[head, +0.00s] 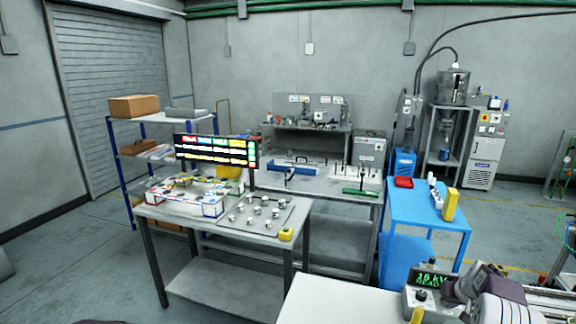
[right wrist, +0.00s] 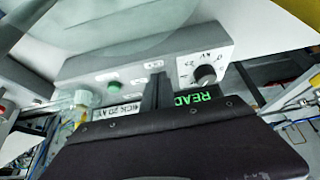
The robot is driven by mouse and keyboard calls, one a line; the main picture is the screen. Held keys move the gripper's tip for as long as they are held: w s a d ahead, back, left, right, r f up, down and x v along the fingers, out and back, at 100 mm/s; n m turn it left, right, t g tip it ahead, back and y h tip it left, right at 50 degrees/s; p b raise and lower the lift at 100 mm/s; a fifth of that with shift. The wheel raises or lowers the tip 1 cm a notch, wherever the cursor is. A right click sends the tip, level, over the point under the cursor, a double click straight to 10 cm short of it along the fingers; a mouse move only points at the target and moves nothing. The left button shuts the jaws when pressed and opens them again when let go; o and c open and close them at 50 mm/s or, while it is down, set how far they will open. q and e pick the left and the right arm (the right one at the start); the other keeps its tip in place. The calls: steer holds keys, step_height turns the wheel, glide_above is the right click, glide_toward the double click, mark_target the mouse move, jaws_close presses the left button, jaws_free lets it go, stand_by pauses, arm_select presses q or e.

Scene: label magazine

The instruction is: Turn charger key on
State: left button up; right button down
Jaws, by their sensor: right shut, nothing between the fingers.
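The charger (head: 426,303) is a grey box on the white bench at the lower right of the head view. Its green display (head: 434,281) reads about "18 kV READY". In the right wrist view the charger's panel (right wrist: 140,72) carries a green button (right wrist: 113,87), a dark round knob with a scale (right wrist: 205,74) and part of the lit display (right wrist: 196,97). I cannot make out the key; my gripper hides part of the panel. My right gripper (right wrist: 158,90) is shut and empty, close in front of the panel between button and knob. My left gripper is not in view.
The white bench top (head: 335,300) is clear left of the charger. A blue table (head: 425,215) with a yellow device (head: 450,204) stands behind. A grey table (head: 175,217) with knobs and a lit board is further left. A glassy yellow-based part (right wrist: 78,108) sits beside the panel.

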steer(key=shift+s+f+b, duration=0.1)
steer(key=shift+s+b, duration=0.1)
steer(key=shift+b, duration=0.1)
steer(key=shift+s+a, duration=0.15)
steer(key=shift+s, duration=0.05)
step_height(320, 180, up, 6)
steer(key=p, duration=0.4)
steer(key=f+b, duration=0.1)
steer(key=f, duration=0.1)
steer(key=f+b, duration=0.1)
steer(key=f, duration=0.1)
steer(key=f+b, duration=0.2)
steer(key=shift+s+d, duration=0.3)
steer(key=shift+d, duration=0.05)
steer(key=shift+r, duration=0.1)
